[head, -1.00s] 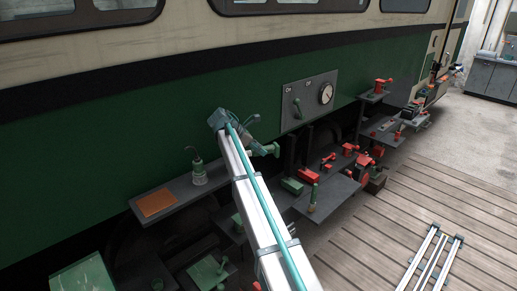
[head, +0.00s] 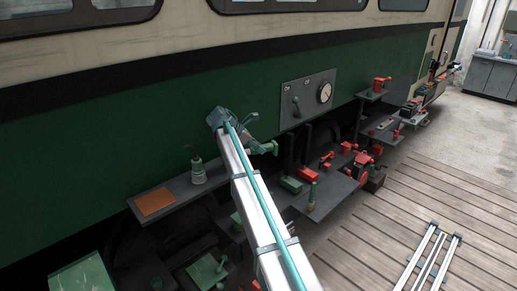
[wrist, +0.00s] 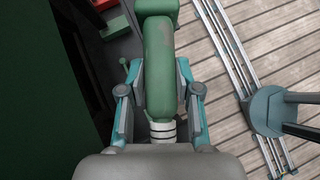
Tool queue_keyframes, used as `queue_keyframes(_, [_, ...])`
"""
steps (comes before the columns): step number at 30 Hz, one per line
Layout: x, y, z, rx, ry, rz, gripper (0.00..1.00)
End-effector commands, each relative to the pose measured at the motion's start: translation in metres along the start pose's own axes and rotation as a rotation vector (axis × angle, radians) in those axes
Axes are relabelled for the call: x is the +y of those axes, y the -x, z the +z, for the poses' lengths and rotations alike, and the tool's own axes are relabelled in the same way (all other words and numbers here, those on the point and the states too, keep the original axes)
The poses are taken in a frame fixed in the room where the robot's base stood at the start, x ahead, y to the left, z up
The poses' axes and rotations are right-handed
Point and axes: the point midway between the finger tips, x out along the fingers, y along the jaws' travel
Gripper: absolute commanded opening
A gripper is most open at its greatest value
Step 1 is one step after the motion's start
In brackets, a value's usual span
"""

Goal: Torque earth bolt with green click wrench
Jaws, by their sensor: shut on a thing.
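My gripper (wrist: 158,100) is shut on a green tool, which looks like the green click wrench (wrist: 158,65). Its thick green body runs up the wrist view between the two teal fingers, with a pale ribbed collar near the palm. Its far end leaves the top of that view. In the head view the green tool (head: 265,148) sticks out to the right below my gripper, beside the green tram side. I cannot pick out the earth bolt in either view.
A grey panel (head: 295,88) with a lever and dial is on the tram side. A grey shelf (head: 180,190) holds an orange pad (head: 155,201) and a green-grey tool (head: 197,172). Lower shelves with red and green parts stand right. The plank floor (head: 400,205) is largely open.

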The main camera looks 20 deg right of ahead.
Motion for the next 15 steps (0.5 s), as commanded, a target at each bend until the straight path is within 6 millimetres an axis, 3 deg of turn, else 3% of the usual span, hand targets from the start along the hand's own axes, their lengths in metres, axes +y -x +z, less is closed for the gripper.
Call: queue_keyframes(15, [0.0006, 0.0079, 0.0079, -0.001, 0.000, 0.001, 0.00])
